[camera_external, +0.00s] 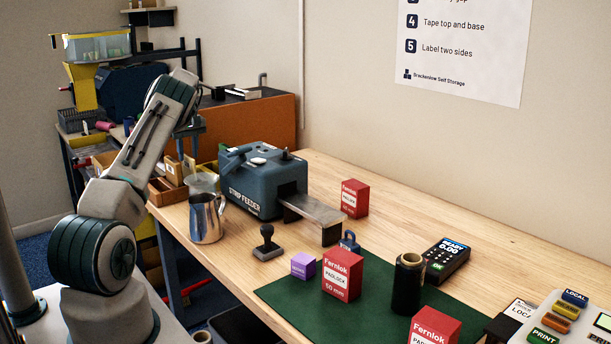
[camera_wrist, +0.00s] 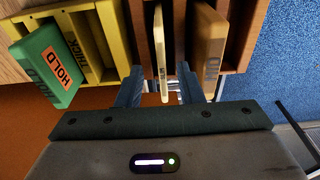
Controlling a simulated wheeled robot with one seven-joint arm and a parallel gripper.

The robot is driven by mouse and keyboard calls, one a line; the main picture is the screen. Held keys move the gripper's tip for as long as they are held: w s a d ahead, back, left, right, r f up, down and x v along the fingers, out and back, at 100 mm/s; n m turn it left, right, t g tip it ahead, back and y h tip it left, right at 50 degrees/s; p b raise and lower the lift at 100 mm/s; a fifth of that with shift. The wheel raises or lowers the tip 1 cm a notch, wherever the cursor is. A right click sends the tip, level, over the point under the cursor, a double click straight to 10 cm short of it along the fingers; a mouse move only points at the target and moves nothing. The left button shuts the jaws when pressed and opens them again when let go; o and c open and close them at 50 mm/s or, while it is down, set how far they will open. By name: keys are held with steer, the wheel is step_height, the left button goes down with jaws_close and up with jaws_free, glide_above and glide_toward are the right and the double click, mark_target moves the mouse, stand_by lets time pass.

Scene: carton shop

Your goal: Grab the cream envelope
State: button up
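A thin cream envelope (camera_wrist: 160,50) stands on edge in a slot of an orange-brown wooden rack (camera_wrist: 245,30) in the wrist view. My gripper (camera_wrist: 161,90) is open, with one finger on each side of the envelope's near end. A gap shows between the envelope and each finger. A thicker tan piece with dark lettering (camera_wrist: 209,40) stands in the slot to the right, close to the right finger. In the external view my gripper (camera_external: 188,142) is over the rack (camera_external: 163,192) at the bench's left end; its fingertips are hard to make out there.
A yellow holder (camera_wrist: 95,35) with a green HOLD block (camera_wrist: 48,65) is left of the envelope. In the external view, a metal jug (camera_external: 207,220) and the blue-grey strip feeder (camera_external: 262,185) stand right of the rack. Blue floor (camera_wrist: 285,70) lies beyond the rack.

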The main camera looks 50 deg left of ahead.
mark_target(188, 166)
step_height(188, 166, down, 4)
steer(key=shift+s+a+r+p, duration=0.15)
steer(key=shift+p, duration=0.6)
steer(key=shift+f, duration=0.6)
steer(key=shift+f, duration=0.25)
jaws_close()
